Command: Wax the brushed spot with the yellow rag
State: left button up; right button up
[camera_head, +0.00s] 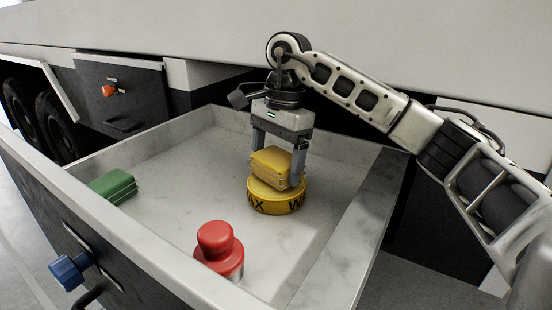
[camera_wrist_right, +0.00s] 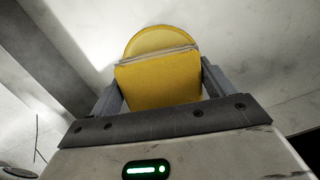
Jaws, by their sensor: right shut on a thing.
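My right gripper (camera_head: 279,165) is shut on the folded yellow rag (camera_head: 271,165), which sits between its two fingers. The rag is right over the round yellow wax tin (camera_head: 276,198) in the open drawer; I cannot tell whether it touches the wax. In the right wrist view the rag (camera_wrist_right: 160,80) fills the space between the fingers (camera_wrist_right: 161,95), with the tin's yellow top (camera_wrist_right: 160,38) showing beyond it. The brushed spot cannot be made out. My left gripper is not in view.
The open grey drawer (camera_head: 345,235) holds a green folded rag (camera_head: 112,186) at the left and a red-topped container (camera_head: 218,245) at the front. A blue knob (camera_head: 68,270) is on the drawer's front. A dark panel with an orange knob (camera_head: 108,91) stands behind left.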

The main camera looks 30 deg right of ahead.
aim_at(273, 159)
jog(key=shift+f+b, duration=0.3)
jog(key=shift+f, duration=0.2)
dwell(0.8)
jog(key=shift+f, duration=0.1)
dwell(1.0)
notch_tip(273, 159, up, 7)
jog(key=p, duration=0.6)
dwell(0.3)
dwell(0.6)
